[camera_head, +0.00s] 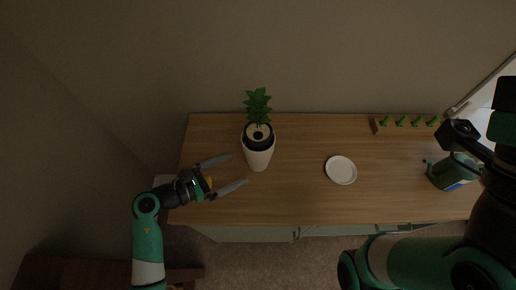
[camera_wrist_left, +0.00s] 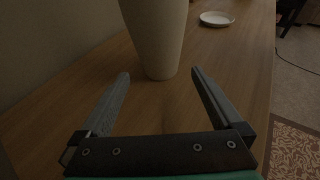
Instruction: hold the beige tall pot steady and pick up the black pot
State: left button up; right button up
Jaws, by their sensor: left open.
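The beige tall pot (camera_head: 259,160) stands upright on the wooden table. The black pot (camera_head: 259,143) sits in its top, with a green leafy plant (camera_head: 258,104) rising from it. My left gripper (camera_head: 238,169) is open and empty, just left of the beige pot, with its fingers pointing towards it. In the left wrist view the beige pot (camera_wrist_left: 156,35) stands ahead, beyond the fingertips and apart from them; the black pot is out of that view. My right arm is at the right edge of the head view; its fingers cannot be made out.
A white plate (camera_head: 341,170) lies right of the pots and also shows in the left wrist view (camera_wrist_left: 216,19). A green watering can (camera_head: 452,174) stands at the right, partly behind my right arm. A wooden block with small green plants (camera_head: 401,125) is at the back right.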

aim_at(253, 161)
pick_arm(q)
jog(key=b+x, duration=0.5)
jog(key=x, duration=0.3)
jog(key=shift+f, duration=0.15)
jog(key=shift+w+d, duration=0.25)
jog(key=shift+d, duration=0.05)
